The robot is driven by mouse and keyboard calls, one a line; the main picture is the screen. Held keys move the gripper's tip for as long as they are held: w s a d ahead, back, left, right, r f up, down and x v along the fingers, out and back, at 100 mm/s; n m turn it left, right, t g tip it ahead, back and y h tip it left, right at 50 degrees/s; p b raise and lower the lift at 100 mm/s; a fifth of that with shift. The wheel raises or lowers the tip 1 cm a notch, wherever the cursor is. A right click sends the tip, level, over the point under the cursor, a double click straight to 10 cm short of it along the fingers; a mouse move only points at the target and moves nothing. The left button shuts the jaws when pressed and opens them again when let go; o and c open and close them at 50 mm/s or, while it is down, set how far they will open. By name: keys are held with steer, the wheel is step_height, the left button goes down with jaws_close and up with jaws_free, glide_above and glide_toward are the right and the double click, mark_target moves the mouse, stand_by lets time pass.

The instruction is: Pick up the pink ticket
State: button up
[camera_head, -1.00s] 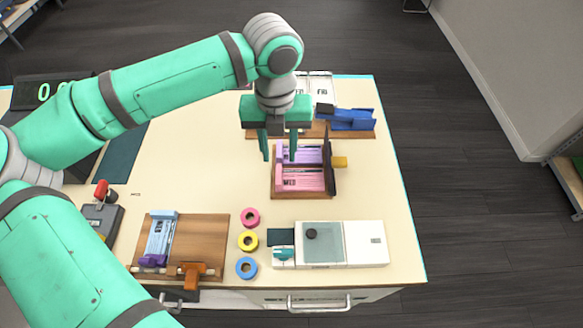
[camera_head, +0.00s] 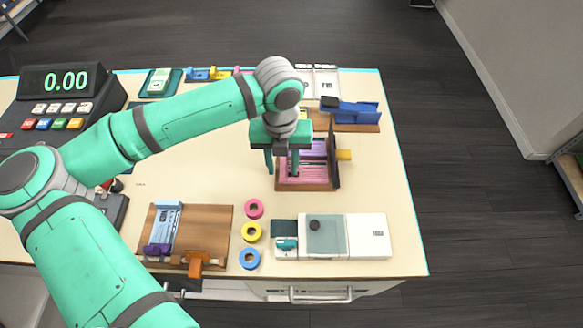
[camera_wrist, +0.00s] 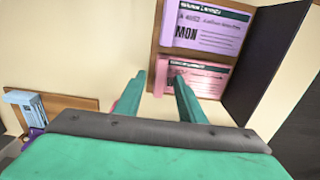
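The pink ticket (camera_head: 309,171) lies in the front slot of a wooden holder (camera_head: 307,187), in front of a purple ticket (camera_head: 309,149). In the wrist view the pink ticket (camera_wrist: 208,80) shows its dark header strip, below the purple ticket (camera_wrist: 207,27). A pink clip (camera_wrist: 160,79) sits at its left end and shows between my fingers. My gripper (camera_head: 282,170) is open above the holder's left side. In the wrist view, the right fingertip of my gripper (camera_wrist: 159,78) overlaps the pink ticket's left end. I cannot tell whether it touches.
A dark upright panel (camera_head: 334,163) with a yellow knob (camera_head: 344,155) closes the holder's right side. A blue clamp on a board (camera_head: 353,114) stands behind. Tape rolls (camera_head: 252,232), a white device (camera_head: 355,236) and a board with a blue ticket (camera_head: 205,225) are in front.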

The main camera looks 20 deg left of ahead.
jaws_close()
steer(key=shift+r, duration=0.1)
steer(key=shift+r, duration=0.6)
steer(key=s+a+r, duration=0.2)
steer(key=s+r, duration=0.9)
steer(key=s, duration=0.3)
steer(key=shift+r, duration=0.3)
steer(key=shift+r, duration=2.5)
